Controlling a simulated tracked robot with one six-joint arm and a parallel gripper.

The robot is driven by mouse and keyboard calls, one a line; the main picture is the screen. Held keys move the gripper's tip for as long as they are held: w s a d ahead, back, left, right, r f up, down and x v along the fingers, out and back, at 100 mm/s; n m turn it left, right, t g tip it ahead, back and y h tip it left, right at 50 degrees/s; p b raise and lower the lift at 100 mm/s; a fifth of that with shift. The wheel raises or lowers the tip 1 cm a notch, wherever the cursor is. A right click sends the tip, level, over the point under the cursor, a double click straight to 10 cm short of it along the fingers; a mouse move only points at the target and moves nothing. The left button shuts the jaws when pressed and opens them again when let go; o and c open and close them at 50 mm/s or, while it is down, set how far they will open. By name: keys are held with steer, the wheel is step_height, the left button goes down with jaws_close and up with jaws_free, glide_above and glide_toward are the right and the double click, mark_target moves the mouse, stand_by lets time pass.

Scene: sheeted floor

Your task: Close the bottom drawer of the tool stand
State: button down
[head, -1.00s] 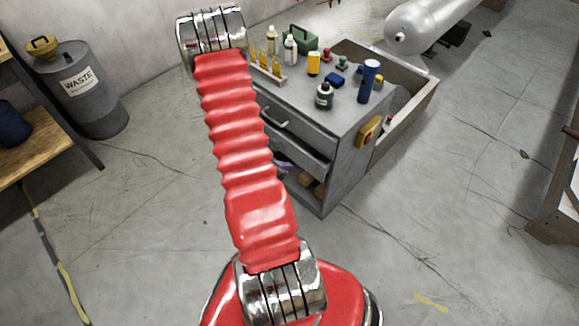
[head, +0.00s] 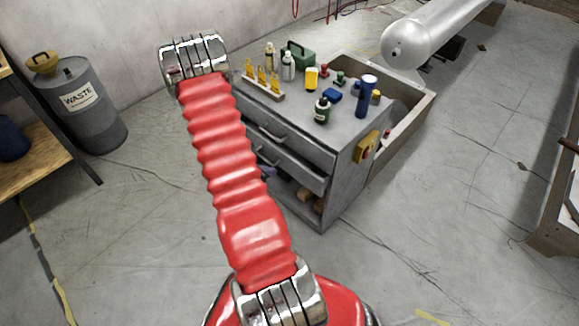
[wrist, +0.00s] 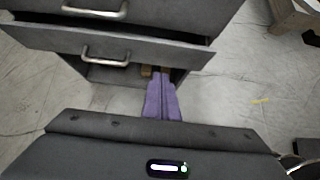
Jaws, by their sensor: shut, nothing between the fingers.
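The grey tool stand (head: 345,165) stands right of my arm in the head view. Its upper drawer (head: 285,137) looks shut. The bottom drawer (head: 305,172) sticks out a little; in the wrist view its front (wrist: 60,40) has a bar handle and a dark gap along its top edge. Below it is an open bay with wooden blocks (wrist: 147,71). My gripper (wrist: 161,77), with purple fingers, is shut and empty. In the wrist view its tips overlap the open bay, right of the drawer handle; contact cannot be told. In the head view my arm mostly hides it.
Bottles, a blue cylinder (head: 366,97) and a green box (head: 298,55) stand on top of the stand. A grey waste drum (head: 85,105) and a wooden bench (head: 40,165) are at left. A silver tank (head: 440,30) lies behind. The floor in front is clear.

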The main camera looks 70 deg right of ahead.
steer(key=shift+d+f, duration=0.1)
glide_toward(295, 165)
steer(key=a+f+x, duration=0.1)
steer(key=x, duration=0.4)
steer(key=shift+s+d+r, duration=0.25)
steer(key=shift+d+r, duration=0.1)
steer(key=shift+d, duration=0.2)
steer(key=shift+w+d, duration=0.1)
steer(key=shift+d, duration=0.05)
